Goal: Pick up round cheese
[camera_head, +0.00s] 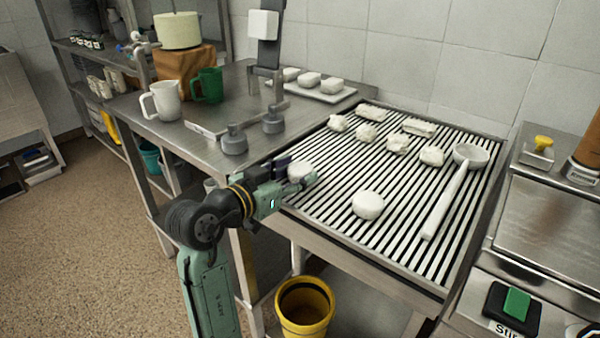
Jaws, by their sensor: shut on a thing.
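A round white cheese (299,171) is at the left edge of the slatted rack, with my gripper (300,180) shut on it. The gripper comes in from the left, and its fingers hide part of this cheese. I cannot tell whether the cheese touches the slats. A second round white cheese (368,205) lies on the slats to the right, apart from the gripper.
Several lumpy white pieces (397,143) lie at the back of the slatted rack (400,245). A white ladle (445,200) lies along its right side. Grey weights (234,140) stand on the steel table, left of the rack. A yellow bucket (304,308) stands below.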

